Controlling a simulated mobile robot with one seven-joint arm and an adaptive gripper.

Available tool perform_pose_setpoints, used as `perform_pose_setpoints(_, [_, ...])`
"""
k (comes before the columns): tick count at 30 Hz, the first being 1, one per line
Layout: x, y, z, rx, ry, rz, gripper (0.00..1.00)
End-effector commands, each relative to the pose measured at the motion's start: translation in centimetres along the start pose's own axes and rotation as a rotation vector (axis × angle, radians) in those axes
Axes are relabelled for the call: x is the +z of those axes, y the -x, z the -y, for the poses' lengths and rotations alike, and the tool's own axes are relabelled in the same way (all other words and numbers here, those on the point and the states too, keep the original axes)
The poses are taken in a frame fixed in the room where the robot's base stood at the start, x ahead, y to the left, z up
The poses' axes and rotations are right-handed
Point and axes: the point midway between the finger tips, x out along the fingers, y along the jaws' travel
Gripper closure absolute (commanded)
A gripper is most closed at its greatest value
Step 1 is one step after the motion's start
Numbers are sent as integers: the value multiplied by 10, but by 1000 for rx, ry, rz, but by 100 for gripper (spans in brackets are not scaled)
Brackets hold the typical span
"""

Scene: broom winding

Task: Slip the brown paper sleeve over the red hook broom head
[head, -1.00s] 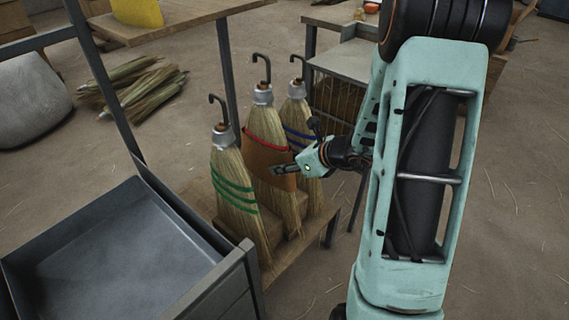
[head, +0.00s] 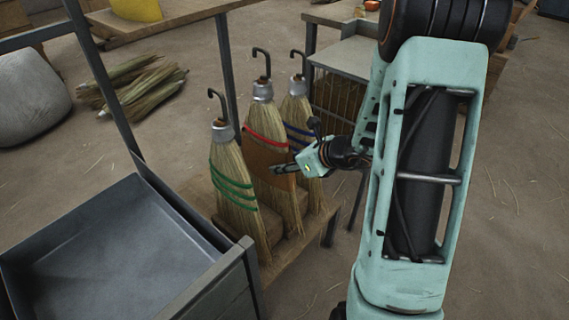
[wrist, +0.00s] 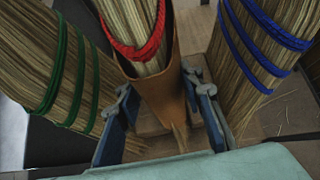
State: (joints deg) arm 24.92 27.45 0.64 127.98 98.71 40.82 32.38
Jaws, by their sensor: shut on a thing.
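The red hook broom (head: 264,118), bound with red cord, stands upright between the green-corded and blue-corded brooms. The brown paper sleeve (head: 268,160) is around its bristles just below the red cord, and bristles show beneath it. In the wrist view, the red-corded bristles (wrist: 140,22) enter the open top of the sleeve (wrist: 165,95). My gripper (head: 284,169) is shut on the sleeve from the right, with one finger on each side of it in the wrist view (wrist: 161,118). The sleeve's far side is hidden.
The green-corded broom (head: 232,180) is close on the left and the blue-corded broom (head: 297,112) close on the right. All stand on a low wooden stand (head: 290,250). A grey metal tray (head: 110,245) is at front left. Straw bundles (head: 140,85) lie on the floor behind.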

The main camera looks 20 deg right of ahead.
Motion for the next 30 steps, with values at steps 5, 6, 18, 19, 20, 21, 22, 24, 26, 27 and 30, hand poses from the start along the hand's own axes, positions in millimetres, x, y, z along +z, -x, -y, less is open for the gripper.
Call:
perform_pose_setpoints(5, [-3,-3,0,0,0,0,82])
perform_pose_setpoints(6, [-4,-3,0,0,0,0,82])
perform_pose_setpoints(18, [-4,-4,0,0,0,0,61])
perform_pose_setpoints(19, [-4,-4,0,0,0,0,58])
perform_pose_setpoints(20, [-4,-4,0,0,0,0,54])
perform_pose_setpoints(21, [-4,-4,0,0,0,0,50])
perform_pose_setpoints(22, [-4,-4,0,0,0,0,47])
perform_pose_setpoints(24, [-4,-4,0,0,0,0,45])
perform_pose_setpoints(26, [-4,-4,0,0,0,0,45])
perform_pose_setpoints(27, [-4,-4,0,0,0,0,45])
perform_pose_setpoints(30, [-5,-4,0,0,0,0,45])
